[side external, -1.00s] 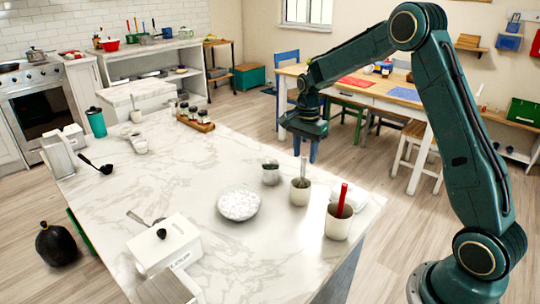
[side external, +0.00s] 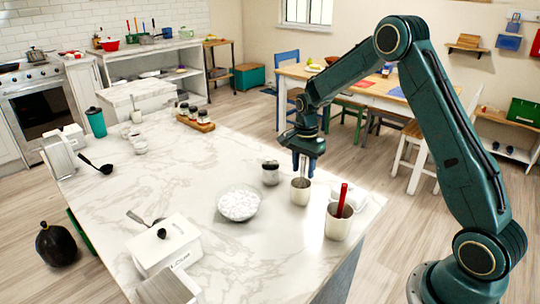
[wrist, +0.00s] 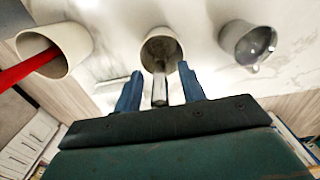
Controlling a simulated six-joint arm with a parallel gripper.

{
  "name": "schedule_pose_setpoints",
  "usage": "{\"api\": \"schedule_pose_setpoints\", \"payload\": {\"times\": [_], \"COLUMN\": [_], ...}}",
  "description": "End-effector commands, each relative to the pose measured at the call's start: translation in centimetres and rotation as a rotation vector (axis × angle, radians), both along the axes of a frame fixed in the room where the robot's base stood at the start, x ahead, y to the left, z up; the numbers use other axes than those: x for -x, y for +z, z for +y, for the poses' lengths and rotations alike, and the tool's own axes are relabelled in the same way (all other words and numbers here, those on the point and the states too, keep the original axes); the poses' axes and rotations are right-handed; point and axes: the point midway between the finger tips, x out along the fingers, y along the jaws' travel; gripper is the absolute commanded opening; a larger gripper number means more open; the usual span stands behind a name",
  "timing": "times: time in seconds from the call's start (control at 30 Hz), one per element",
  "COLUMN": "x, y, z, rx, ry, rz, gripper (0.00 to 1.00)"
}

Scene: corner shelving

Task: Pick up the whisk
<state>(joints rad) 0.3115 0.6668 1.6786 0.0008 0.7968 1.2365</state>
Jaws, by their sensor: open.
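A slim grey metallic handle, which looks like the whisk's (side external: 304,168), stands up from a pale cup (side external: 300,194) on the marble island. Its lower end is hidden inside the cup. My gripper (side external: 304,157) is just above that cup, pointing down. In the wrist view, the two blue fingers of my gripper (wrist: 159,72) are apart, with the whisk handle (wrist: 159,92) between them and visible space on both sides. The pale cup (wrist: 161,45) opens just beyond the fingertips.
A larger pale cup (side external: 338,224) with a red-handled tool (side external: 342,200) stands to the right. A small grey jar (side external: 270,173) stands to the left, and a white bowl (side external: 239,205) farther left.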

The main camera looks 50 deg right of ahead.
Motion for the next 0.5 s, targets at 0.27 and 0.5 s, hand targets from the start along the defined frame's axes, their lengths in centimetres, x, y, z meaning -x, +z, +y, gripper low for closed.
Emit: {"api": "schedule_pose_setpoints", "payload": {"times": [0.27, 0.5], "x": [-0.01, -0.01], "y": [0.03, 0.04], "z": [0.0, 0.0], "rx": [0.0, 0.0], "ry": [0.0, 0.0], "rz": [0.0, 0.0], "gripper": [0.41, 0.15]}}
